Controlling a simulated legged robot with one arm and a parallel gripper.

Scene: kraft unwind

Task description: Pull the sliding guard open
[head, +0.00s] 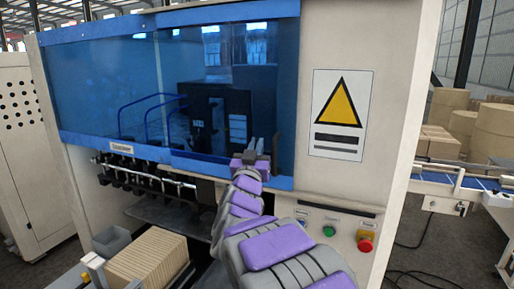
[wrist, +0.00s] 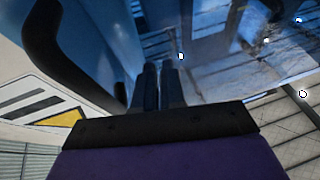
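The sliding guard (head: 105,85) is a blue see-through panel in a blue frame across the front of the machine. In the head view, a dark upright handle (head: 277,146) stands near the right end of the guard. It shows in the wrist view as a thick black curved bar (wrist: 62,50) on the left. My gripper (head: 255,146) is in front of the guard's lower right part, just left of the handle in the head view. Its two dark fingers (wrist: 160,85) are close together with nothing seen between them. The handle is beside the fingers, not between them.
A warning sign (head: 340,115) is on the cream housing right of the guard. Below it are a green button (head: 328,231) and a red stop button (head: 366,240). A stack of tan sheets (head: 147,265) stands at lower left. A blue conveyor (head: 470,180) is at right.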

